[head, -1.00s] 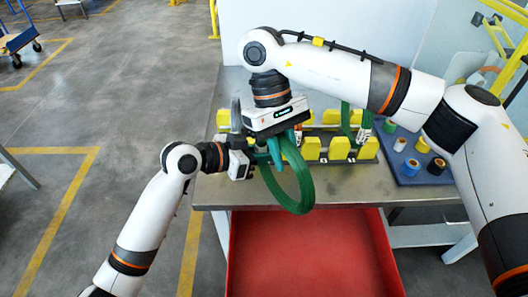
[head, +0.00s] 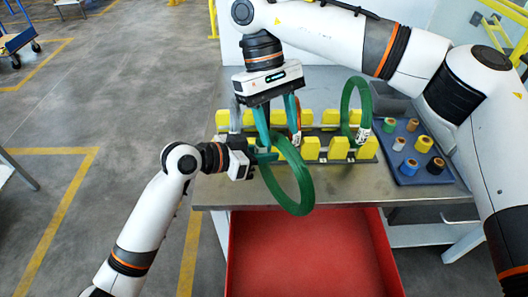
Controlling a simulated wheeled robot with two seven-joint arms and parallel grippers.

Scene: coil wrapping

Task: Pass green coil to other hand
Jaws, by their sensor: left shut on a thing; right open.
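A green coil (head: 289,190) hangs in front of the rack, over the table's front edge. My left gripper (head: 264,157) is shut on its upper left part and comes in from the left. My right gripper (head: 280,128) is above the coil, pointing down, with its teal fingers spread open and nothing held between them. A second green coil (head: 346,112) with a white tag stands upright in the rack at the right.
The rack (head: 345,160) with yellow blocks stands on the metal table (head: 215,190). An orange coil (head: 297,128) is partly hidden behind my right fingers. A blue tray (head: 408,177) with several spools lies right. A red bin (head: 310,255) is below the front edge.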

